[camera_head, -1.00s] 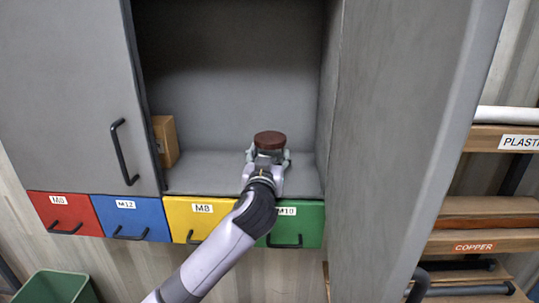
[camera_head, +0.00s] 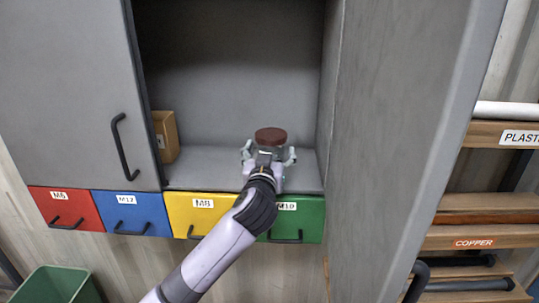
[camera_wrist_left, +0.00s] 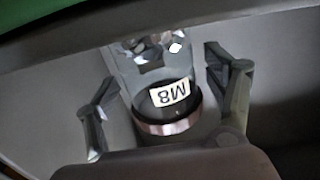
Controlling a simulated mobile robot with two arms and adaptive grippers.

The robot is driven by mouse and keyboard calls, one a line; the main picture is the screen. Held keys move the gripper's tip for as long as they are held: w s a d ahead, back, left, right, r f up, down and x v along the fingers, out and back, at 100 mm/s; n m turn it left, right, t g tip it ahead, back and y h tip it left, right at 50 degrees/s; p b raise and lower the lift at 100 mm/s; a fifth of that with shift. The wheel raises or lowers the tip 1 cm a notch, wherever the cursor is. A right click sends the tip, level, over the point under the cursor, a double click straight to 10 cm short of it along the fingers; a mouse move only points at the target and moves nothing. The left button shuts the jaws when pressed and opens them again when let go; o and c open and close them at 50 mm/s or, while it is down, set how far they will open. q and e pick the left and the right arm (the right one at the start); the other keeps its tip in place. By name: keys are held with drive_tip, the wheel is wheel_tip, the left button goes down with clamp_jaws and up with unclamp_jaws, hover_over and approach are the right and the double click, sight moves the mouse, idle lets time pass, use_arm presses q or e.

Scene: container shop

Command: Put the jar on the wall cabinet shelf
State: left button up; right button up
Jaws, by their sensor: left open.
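The jar (camera_head: 270,136) has a dark red-brown lid and stands upright on the wall cabinet shelf (camera_head: 215,165), right of the shelf's middle. In the left wrist view the jar (camera_wrist_left: 165,75) is clear, with a white M8 label and shiny metal pieces inside. My left gripper (camera_head: 268,157) reaches in from the front at the jar. Its fingers are open, one on each side of the jar, with gaps showing between them and the glass in the left wrist view (camera_wrist_left: 165,100). The lower jar is hidden by the gripper in the head view. My right gripper is not in view.
A cardboard box (camera_head: 166,136) stands at the shelf's left end. The left cabinet door (camera_head: 70,90) is closed; the right door (camera_head: 400,130) stands open. Coloured drawers (camera_head: 202,215) lie below. A green bin (camera_head: 55,287) stands at bottom left, and labelled racks (camera_head: 485,240) at right.

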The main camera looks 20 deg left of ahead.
use_arm(q)
drive_tip(key=shift+r, duration=0.15)
drive_tip(key=s+d+b, duration=0.2)
drive_tip(key=s+b, duration=0.1)
drive_tip(key=s, duration=0.8)
drive_tip(key=shift+s+d, duration=0.2)
drive_tip(key=shift+s, duration=0.2)
